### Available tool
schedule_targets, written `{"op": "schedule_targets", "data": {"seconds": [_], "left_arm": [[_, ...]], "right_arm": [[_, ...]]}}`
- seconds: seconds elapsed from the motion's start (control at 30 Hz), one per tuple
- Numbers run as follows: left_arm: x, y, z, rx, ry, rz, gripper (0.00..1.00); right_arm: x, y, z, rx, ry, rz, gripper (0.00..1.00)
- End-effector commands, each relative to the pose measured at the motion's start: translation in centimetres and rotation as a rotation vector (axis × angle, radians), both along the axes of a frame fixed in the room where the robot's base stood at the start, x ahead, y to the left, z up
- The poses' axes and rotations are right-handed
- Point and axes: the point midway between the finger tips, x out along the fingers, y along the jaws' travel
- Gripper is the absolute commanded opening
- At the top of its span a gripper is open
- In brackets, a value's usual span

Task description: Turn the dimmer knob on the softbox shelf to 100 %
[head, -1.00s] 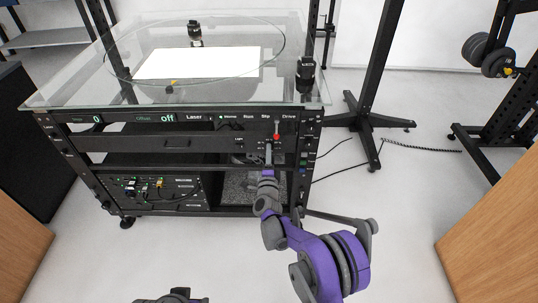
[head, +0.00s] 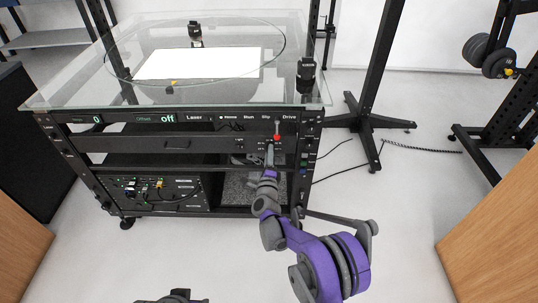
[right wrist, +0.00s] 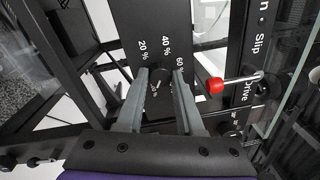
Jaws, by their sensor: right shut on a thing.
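The dimmer knob (right wrist: 160,77) is small and dark. My right gripper (right wrist: 161,82) is shut on the knob, one finger on each side. In the head view, my right gripper (head: 269,152) reaches the right part of the rack front, and the knob is too small to make out there.
A red-tipped lever (right wrist: 215,86) marked Drive sticks out just right of my fingers. It also shows in the head view (head: 277,137). The glass top (head: 290,75) overhangs the rack.

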Motion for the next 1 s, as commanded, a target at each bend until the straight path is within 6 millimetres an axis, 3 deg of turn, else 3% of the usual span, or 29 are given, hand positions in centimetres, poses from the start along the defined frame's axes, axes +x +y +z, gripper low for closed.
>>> {"op": "schedule_targets", "data": {"seconds": [0.07, 0.1, 0.27, 0.63, 1.0], "left_arm": [[0.0, 0.0, 0.0, 0.0, 0.0, 0.0, 0.5], [0.0, 0.0, 0.0, 0.0, 0.0, 0.0, 0.5], [0.0, 0.0, 0.0, 0.0, 0.0, 0.0, 0.5], [0.0, 0.0, 0.1, 0.0, 0.0, 0.0, 0.5], [-0.2, 0.0, 1.3, 0.0, -0.002, 0.0, 0.5]], "right_arm": [[0.0, -0.1, 0.0, 0.001, 0.0, -0.002, 0.0], [0.0, -0.1, 0.0, 0.0, 0.0, -0.002, 0.4], [0.0, -0.1, 0.0, 0.0, -0.001, -0.001, 0.66], [-0.6, 0.0, 0.0, 0.0, 0.0, 0.0, 0.66], [-7.5, 0.3, -0.3, 0.0, 0.0, 0.001, 0.66]]}}
